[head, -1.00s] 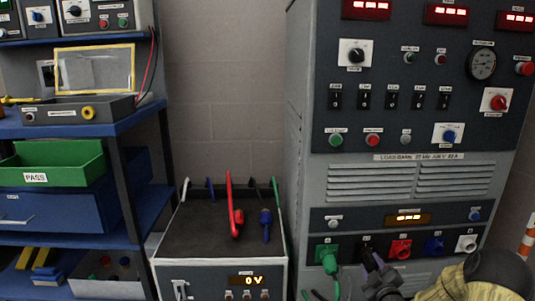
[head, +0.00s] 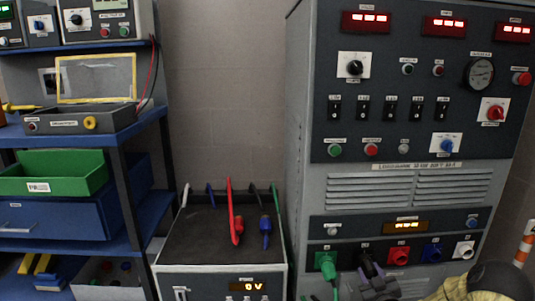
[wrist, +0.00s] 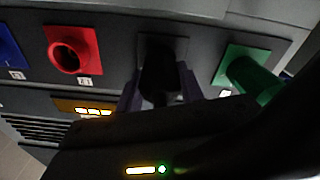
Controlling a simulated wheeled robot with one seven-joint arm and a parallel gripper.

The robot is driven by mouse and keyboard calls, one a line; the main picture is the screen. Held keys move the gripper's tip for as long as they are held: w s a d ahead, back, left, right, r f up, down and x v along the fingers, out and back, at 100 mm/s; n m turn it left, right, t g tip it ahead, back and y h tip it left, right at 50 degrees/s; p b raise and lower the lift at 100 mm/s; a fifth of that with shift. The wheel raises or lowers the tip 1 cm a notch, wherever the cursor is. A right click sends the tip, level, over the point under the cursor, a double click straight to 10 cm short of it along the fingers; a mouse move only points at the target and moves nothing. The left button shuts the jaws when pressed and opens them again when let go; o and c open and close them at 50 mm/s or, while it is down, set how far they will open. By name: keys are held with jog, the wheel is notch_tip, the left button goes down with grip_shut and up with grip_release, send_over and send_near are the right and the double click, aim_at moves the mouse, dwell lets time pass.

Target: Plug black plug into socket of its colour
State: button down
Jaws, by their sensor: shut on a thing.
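My gripper (head: 371,268) is at the socket row on the large grey cabinet. In the wrist view its two purplish fingers are shut on the black plug (wrist: 156,82). The plug points at the black socket (wrist: 165,45) and overlaps its opening. It looks lined up and at the socket face, but I cannot tell how deep it sits. In the head view the black socket is mostly hidden behind my gripper.
The green socket (wrist: 234,58) beside it holds a green plug (wrist: 252,77) with a cable. On the other side are the red socket (wrist: 72,50), blue socket (head: 432,250) and white socket (head: 464,249). A low grey unit (head: 175,255) with coloured leads stands left of the cabinet.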

jog(key=m+p, duration=0.1)
jog(key=m, duration=0.3)
jog(key=m+p, duration=0.1)
jog(key=m, duration=0.1)
jog(key=shift+w+a+r+p, duration=0.3)
jog(key=shift+w+a, duration=0.05)
jog(key=c, duration=0.8)
grip_release()
jog(key=shift+s+f, duration=0.15)
jog(key=shift+s, duration=0.3)
jog(key=shift+s+d+f+p, duration=0.15)
jog(key=shift+s+p, duration=0.15)
jog(key=shift+s, duration=0.75)
jog(key=shift+s+d+p, duration=0.15)
jog(key=shift+s+p, duration=0.15)
jog(key=shift+s, duration=0.75)
jog(key=shift+s, duration=0.15)
